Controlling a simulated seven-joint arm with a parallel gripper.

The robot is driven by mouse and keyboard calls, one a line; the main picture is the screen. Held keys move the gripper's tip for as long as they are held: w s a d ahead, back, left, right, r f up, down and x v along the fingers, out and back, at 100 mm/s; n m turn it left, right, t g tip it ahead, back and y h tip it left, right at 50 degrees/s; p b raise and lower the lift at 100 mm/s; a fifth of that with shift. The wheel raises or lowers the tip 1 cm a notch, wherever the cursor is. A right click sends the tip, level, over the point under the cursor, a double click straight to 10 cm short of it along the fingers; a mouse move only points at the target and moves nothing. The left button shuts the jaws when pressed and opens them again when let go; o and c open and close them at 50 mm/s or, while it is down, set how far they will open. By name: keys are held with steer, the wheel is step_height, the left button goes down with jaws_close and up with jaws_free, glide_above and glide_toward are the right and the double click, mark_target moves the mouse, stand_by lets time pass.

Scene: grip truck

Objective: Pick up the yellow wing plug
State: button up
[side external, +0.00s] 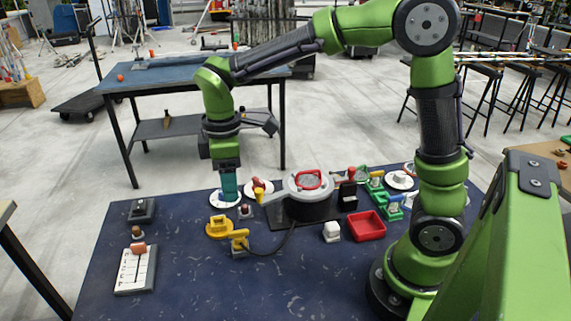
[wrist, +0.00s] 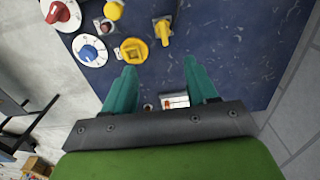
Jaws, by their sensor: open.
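The yellow wing plug appears to be the squat round yellow piece with a raised middle (side external: 218,228), standing on the dark blue table left of centre. It shows in the wrist view (wrist: 133,51), just beyond the left fingertip. A second yellow piece, a handle on a grey plate (side external: 239,239), stands right beside it and also shows in the wrist view (wrist: 163,32). My gripper (side external: 229,198) points down behind the yellow pieces, above the white dial area. Its teal fingers are open and empty in the wrist view (wrist: 160,66).
A white dial with a blue knob (wrist: 90,50) and one with a red knob (wrist: 60,13) are near. A black round unit with a red handle (side external: 308,184), a red tray (side external: 367,226) and a white switch panel (side external: 135,270) share the table. The front middle is clear.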

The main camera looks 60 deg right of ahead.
glide_above(238, 231)
steer(key=f, duration=0.9)
steer(key=shift+w+d, duration=0.1)
steer(key=shift+w, duration=0.25)
steer(key=shift+s+f, duration=0.2)
steer(key=shift+f, duration=1.15)
steer(key=shift+s+f, duration=0.2)
steer(key=shift+f, duration=1.1)
steer(key=shift+c, duration=0.4)
jaws_close()
steer(key=shift+r, duration=0.1)
